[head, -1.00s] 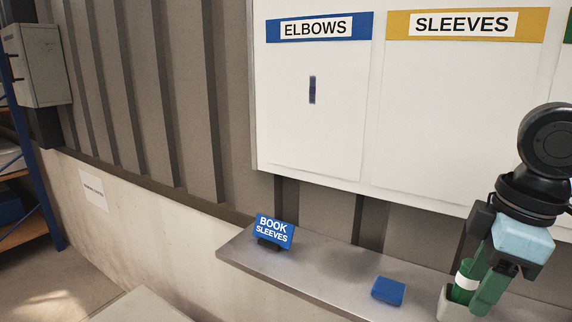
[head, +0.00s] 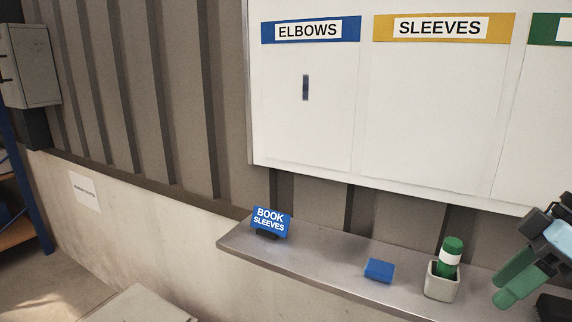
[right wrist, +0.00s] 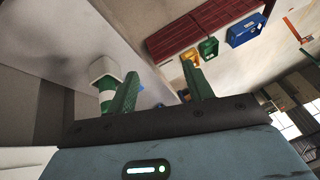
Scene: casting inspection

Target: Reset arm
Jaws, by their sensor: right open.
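My right gripper (head: 499,290) is at the right edge of the head view, open and empty, to the right of the pot and apart from it. Its two green fingers also show in the right wrist view (right wrist: 160,78) with nothing between them. A green marker with a white band (head: 451,252) stands in a small grey pot (head: 441,287) on the shelf. In the right wrist view the marker (right wrist: 106,98) and pot (right wrist: 104,67) appear left of the fingers, upside down. My left gripper is not in view.
Several coloured bins show in the right wrist view.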

